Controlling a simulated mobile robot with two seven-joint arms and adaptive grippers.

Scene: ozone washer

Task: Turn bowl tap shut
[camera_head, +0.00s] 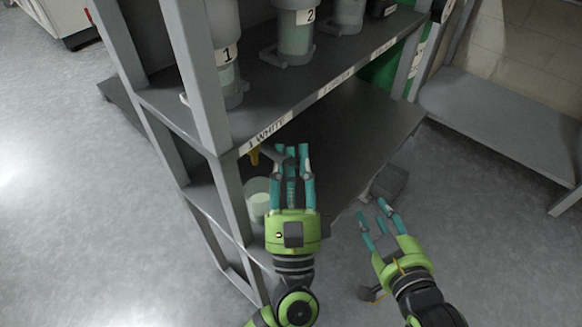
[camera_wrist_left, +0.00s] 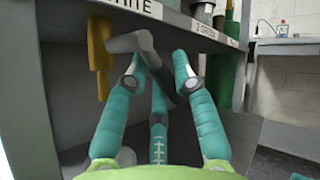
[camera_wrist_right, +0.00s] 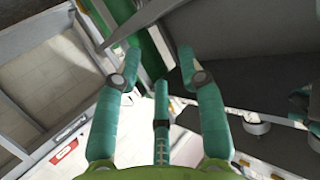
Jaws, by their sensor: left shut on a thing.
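A brass-coloured tap (camera_head: 254,157) hangs under the shelf edge below the label "1 WHITE". In the left wrist view its brass body (camera_wrist_left: 100,55) points down, with a grey lever (camera_wrist_left: 127,43) running right from it. My left gripper (camera_head: 291,150) is shut on the lever, its three teal fingers around it; the far end of the lever is partly hidden by the fingers. A pale round bowl (camera_head: 260,203) stands on the lower shelf under the tap, partly hidden by my left gripper. My right gripper (camera_head: 372,214) is open and empty, to the right of the rack.
Numbered canisters (camera_head: 297,35) stand on the upper shelf (camera_head: 275,88). A grey upright post (camera_head: 205,85) stands left of the tap. The lower shelf (camera_head: 350,120) is mostly bare. A grey bench (camera_head: 500,125) is at the right. The floor in front is mostly clear.

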